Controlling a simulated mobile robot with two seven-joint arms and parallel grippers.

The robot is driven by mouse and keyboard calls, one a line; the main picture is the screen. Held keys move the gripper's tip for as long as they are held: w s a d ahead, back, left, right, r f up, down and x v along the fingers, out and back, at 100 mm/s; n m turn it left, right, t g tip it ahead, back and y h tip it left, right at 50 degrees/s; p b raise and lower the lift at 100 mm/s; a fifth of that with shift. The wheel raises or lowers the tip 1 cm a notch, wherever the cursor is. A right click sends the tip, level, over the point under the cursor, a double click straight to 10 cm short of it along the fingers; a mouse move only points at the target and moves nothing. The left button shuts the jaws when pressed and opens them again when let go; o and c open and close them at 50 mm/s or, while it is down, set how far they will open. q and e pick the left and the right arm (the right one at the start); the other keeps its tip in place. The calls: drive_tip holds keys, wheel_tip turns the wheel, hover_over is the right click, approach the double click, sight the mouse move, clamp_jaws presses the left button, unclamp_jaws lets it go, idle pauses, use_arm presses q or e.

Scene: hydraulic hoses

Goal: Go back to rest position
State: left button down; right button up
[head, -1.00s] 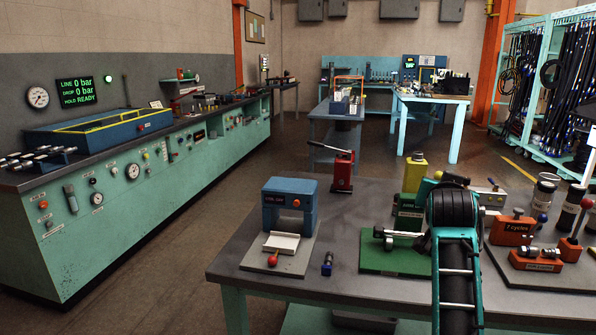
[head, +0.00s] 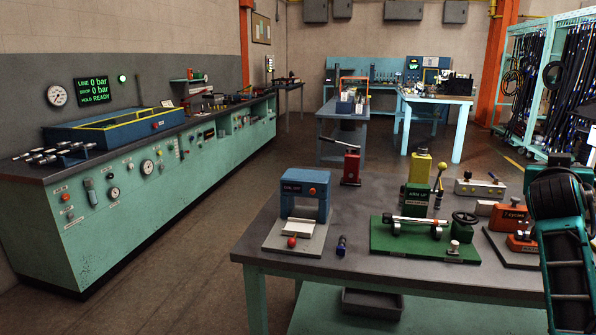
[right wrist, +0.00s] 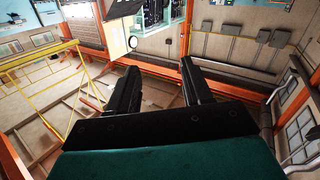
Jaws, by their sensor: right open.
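My right arm (head: 565,235), teal and black, stands at the right edge of the head view, over the right end of the near workbench (head: 365,195). Its gripper cannot be made out there. In the right wrist view my right gripper (right wrist: 160,66) has its two black fingers apart, with nothing between them. It faces walls, orange beams and a yellow frame, clear of any object. My left arm and left gripper are not in view.
The near workbench carries a blue press (head: 305,195), a green fixture (head: 425,238) with a handwheel, a red hand pump (head: 351,165) and orange blocks. A long green test bench (head: 140,200) runs along the left. Open floor (head: 190,265) lies between them.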

drive_tip(key=s+d+r+g+h, duration=0.1)
drive_tip(key=s+d+r+h, duration=0.3)
drive_tip(key=s+d+r, duration=0.5)
drive_tip(key=w+a+f+n+t+y, duration=0.1)
drive_tip(key=a+f+n+y, duration=0.35)
drive_tip(key=f, duration=0.65)
drive_tip(key=w+a+f+n+t+y, duration=0.1)
drive_tip(key=a+f+n+y, duration=0.3)
drive_tip(key=f, duration=0.6)
drive_tip(key=w+a+f+n+t+y, duration=0.1)
drive_tip(key=a+f+n+y, duration=0.15)
drive_tip(key=a+f, duration=0.6)
drive_tip(key=s+a+f+n+g+y, duration=0.2)
drive_tip(key=s+a+f+y, duration=0.2)
drive_tip(key=s+a+f, duration=0.5)
drive_tip(key=s+a+f+n+g+y, duration=0.2)
drive_tip(key=s+a+f+g+y, duration=0.15)
drive_tip(key=s+f, duration=1)
drive_tip(key=a+m+t, duration=0.1)
drive_tip(key=a+m, duration=0.4)
drive_tip(key=a, duration=0.6)
drive_tip(key=shift+w+f+t, duration=0.15)
drive_tip(key=shift+t, duration=0.2)
